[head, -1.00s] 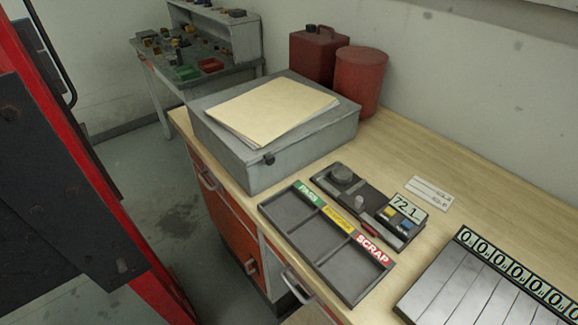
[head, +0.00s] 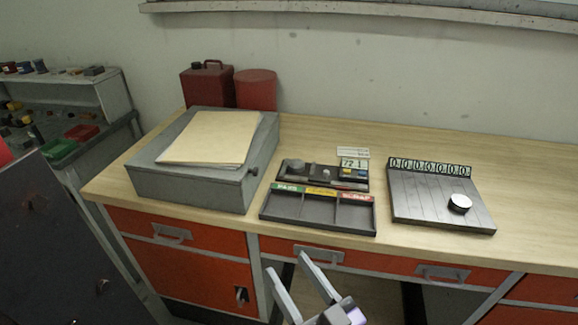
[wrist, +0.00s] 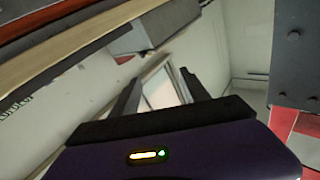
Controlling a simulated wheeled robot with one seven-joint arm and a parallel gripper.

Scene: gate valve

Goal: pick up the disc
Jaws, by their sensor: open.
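The disc (head: 460,203), short and round with a pale top and dark side, sits on the front right part of a grey slatted plate (head: 425,198) on the workbench. My gripper (head: 288,262) is open and empty in front of the bench, low in the head view and left of the disc, well apart from it. In the wrist view my gripper's two dark fingers (wrist: 160,85) stand apart with nothing between them. The disc does not show in the wrist view.
A sorting tray (head: 318,209) with three labelled compartments lies left of the plate, with a gauge unit (head: 322,175) behind it. A grey box (head: 195,180) with papers and two red containers (head: 256,89) stand further left. Bare wood surrounds the plate.

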